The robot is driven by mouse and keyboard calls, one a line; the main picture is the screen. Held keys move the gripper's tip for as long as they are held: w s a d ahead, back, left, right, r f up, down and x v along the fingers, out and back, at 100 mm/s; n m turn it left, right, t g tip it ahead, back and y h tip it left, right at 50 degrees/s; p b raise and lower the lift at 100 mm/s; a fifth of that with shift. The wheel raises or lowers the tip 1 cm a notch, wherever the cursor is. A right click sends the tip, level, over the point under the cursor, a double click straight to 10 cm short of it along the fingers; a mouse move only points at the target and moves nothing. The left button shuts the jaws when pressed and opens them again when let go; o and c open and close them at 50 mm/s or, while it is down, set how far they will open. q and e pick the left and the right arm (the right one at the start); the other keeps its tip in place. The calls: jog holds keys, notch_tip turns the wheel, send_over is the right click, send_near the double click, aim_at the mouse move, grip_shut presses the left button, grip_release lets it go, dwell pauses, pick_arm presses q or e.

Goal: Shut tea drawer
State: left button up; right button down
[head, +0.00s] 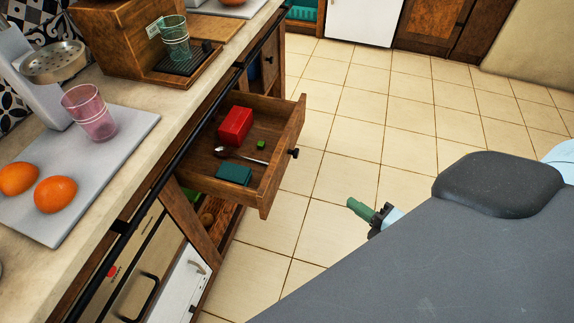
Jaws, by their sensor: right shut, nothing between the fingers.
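The wooden drawer (269,183) is pulled out from under the counter, with a dark knob (294,153) on its front. Inside lie a red box (235,126), a small green cube (261,145), a spoon (240,156) and a teal box (234,174). My right gripper (357,207) is shut and empty, to the right of and below the drawer front in the picture, apart from it. Its green fingertips point toward the drawer. Most of the right arm is hidden behind my grey body. My left gripper is not in view.
The counter (150,88) above holds a pink glass (90,111), oranges (55,194) on a board, and a wooden dispenser with a green glass (174,40). A black rail (185,145) runs along the counter's edge. The tiled floor (330,130) right of the drawer is clear.

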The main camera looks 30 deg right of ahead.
jog(key=w+d+n+g+y+b, duration=0.1)
jog(key=w+n+y+b, duration=0.3)
jog(key=n, duration=0.7)
jog(key=w+d+r+n+g+y+b, duration=0.1)
jog(key=w+d+n+y+b, duration=0.2)
jog(key=n+b, duration=0.5)
jog(key=w+n+y, duration=0.1)
jog(key=w+n, duration=0.1)
jog(key=n, duration=0.2)
jog(key=shift+w+d+n, duration=0.25)
jog(key=shift+w+n, duration=0.05)
jog(key=shift+w, duration=0.05)
jog(key=shift+a+r, duration=0.1)
send_near(284, 154)
jog(key=x, duration=0.5)
jog(key=shift+w+a+r, duration=0.2)
jog(key=shift+a, duration=0.1)
jog(key=shift+w+a, duration=0.3)
jog(key=shift+w, duration=0.1)
jog(key=shift+a, duration=0.1)
